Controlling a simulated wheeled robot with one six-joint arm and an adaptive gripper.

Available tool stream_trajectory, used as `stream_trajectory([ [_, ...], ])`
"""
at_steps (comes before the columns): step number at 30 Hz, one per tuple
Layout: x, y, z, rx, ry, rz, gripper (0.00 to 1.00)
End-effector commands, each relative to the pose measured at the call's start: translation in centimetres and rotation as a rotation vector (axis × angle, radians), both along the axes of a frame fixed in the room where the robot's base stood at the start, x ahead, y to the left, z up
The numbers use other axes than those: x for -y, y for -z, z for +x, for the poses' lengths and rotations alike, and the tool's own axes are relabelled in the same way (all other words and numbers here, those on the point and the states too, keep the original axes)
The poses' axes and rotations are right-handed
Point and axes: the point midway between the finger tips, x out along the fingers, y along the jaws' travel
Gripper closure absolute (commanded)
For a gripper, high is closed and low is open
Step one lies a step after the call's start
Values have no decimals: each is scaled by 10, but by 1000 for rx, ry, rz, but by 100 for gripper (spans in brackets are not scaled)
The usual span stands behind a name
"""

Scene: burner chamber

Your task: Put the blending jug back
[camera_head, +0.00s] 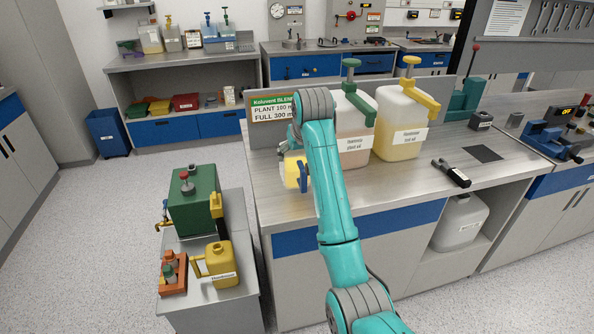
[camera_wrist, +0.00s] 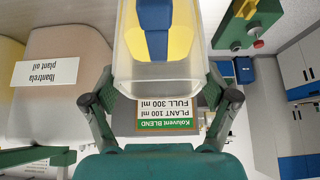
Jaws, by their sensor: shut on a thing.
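The blending jug (camera_head: 290,170) is clear-walled with yellow contents and a blue handle. In the head view it is at the left part of the steel counter (camera_head: 277,206), partly hidden by my arm. It also shows in the wrist view (camera_wrist: 124,75), between the two fingers. My gripper (camera_wrist: 161,92) is shut on the jug; in the head view my arm mostly covers it. I cannot tell whether the jug touches the counter. The sign (camera_head: 271,108) reading "Koluvent BLEND, PLANT 100 ml, FULL 300 ml" stands behind, and shows upside down in the wrist view (camera_wrist: 165,112).
Two pump containers, one pinkish (camera_head: 355,138) and one yellow (camera_head: 398,122), stand right of my arm. A black-handled tool (camera_head: 452,173) lies farther right. A lower side table (camera_head: 233,288) at left holds a green tank (camera_head: 193,205), yellow can (camera_head: 221,262) and orange rack (camera_head: 173,280).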

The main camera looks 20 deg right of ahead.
Motion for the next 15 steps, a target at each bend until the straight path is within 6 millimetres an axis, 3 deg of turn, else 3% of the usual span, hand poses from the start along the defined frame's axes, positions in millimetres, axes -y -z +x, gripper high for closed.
stream_trajectory([
  [15, 0, 50, 0, 2, 0, 0, 84],
])
